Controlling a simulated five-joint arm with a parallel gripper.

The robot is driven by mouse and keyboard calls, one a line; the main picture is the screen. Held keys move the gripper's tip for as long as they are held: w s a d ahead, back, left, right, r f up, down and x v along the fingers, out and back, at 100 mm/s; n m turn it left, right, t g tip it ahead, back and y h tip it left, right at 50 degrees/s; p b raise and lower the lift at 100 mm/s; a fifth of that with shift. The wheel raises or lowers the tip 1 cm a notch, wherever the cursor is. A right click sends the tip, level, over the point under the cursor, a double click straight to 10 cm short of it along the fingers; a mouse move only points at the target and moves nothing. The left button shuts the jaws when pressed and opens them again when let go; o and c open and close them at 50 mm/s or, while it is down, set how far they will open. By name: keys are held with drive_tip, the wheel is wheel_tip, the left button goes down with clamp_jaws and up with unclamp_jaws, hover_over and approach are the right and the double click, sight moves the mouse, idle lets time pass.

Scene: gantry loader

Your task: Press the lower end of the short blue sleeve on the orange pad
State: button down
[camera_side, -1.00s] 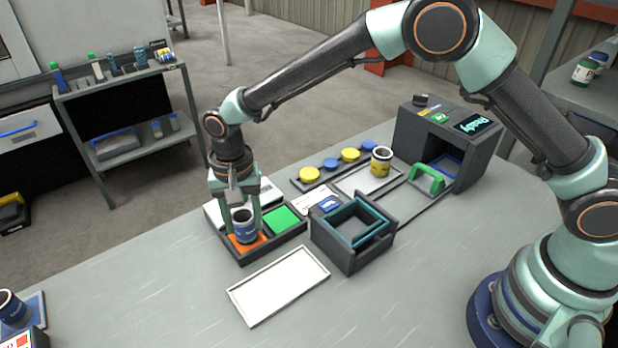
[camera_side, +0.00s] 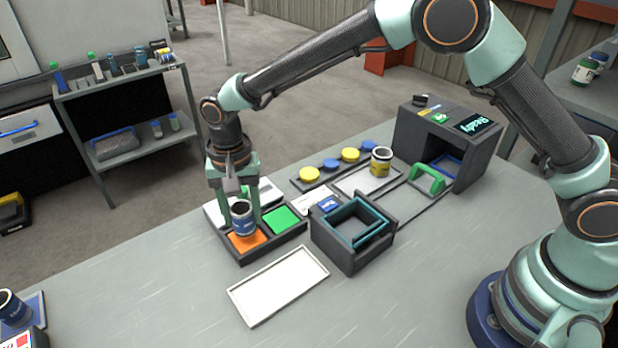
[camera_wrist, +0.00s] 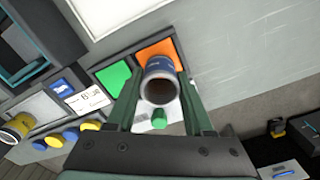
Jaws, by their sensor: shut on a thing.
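A short blue sleeve (camera_side: 242,222) with a dark open top stands upright between the fingers of my gripper (camera_side: 241,213), which is shut on it. In the wrist view the sleeve (camera_wrist: 160,70) shows its open end between the two green fingers (camera_wrist: 160,103). The orange pad (camera_side: 247,242) lies in a dark tray just under the sleeve, and more of it shows in the wrist view (camera_wrist: 163,48). The sleeve's lower end appears slightly above the pad; the exact gap is hard to tell.
A green pad (camera_side: 282,218) sits beside the orange one in the same dark tray (camera_side: 275,245). A dark box with a teal-rimmed opening (camera_side: 350,250) stands to the right. An empty white tray (camera_side: 278,287) lies in front. A yellow sleeve (camera_side: 381,162) stands farther back.

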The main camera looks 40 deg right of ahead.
drive_tip(key=shift+r, duration=1.9)
drive_tip(key=shift+s, duration=0.1)
